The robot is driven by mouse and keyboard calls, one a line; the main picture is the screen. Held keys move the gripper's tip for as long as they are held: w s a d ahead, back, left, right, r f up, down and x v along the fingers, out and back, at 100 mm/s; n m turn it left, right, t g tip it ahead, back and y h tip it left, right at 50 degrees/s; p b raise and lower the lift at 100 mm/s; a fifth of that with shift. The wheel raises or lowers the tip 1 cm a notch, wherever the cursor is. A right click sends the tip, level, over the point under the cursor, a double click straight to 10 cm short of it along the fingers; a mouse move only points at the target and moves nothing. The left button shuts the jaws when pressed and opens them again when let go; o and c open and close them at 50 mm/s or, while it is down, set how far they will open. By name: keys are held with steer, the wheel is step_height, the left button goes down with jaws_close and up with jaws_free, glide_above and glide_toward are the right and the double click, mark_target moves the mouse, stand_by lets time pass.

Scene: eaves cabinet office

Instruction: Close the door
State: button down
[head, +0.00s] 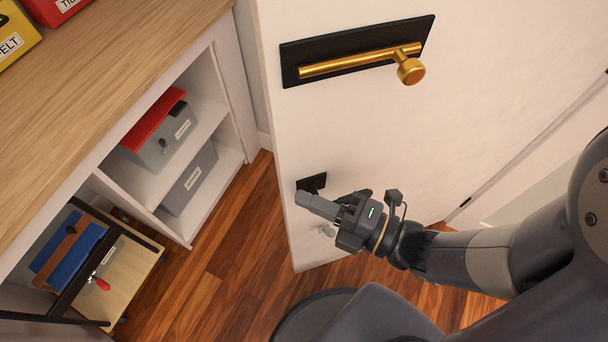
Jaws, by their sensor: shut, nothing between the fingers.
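The white door (350,120) stands upright at the middle and right of the head view. It carries a brass lever handle (360,62) on a black plate, and a small black plate (312,183) lower down near its left edge. My gripper (303,197) is shut and empty, in front of the lower part of the door near that small plate. I cannot tell whether its fingertips touch the door. My gripper and arm hide part of the door's lower face.
A wood-topped white cabinet (120,80) stands at the left, with grey boxes (165,135) on its shelves. A low wooden cart (125,275) with blue and brown items sits at lower left. Wooden floor (225,240) is clear between cabinet and door.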

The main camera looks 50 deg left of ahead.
mark_target(283, 172)
steer(key=shift+w+a+p, duration=0.2)
steer(key=shift+w+a, duration=0.1)
steer(key=shift+a, duration=0.3)
steer(key=shift+w+a+p, duration=0.25)
steer(key=shift+a, duration=0.4)
steer(key=shift+w+a+p, duration=0.2)
steer(key=shift+w+a, duration=0.1)
steer(key=shift+a, duration=0.3)
steer(key=shift+a, duration=0.1)
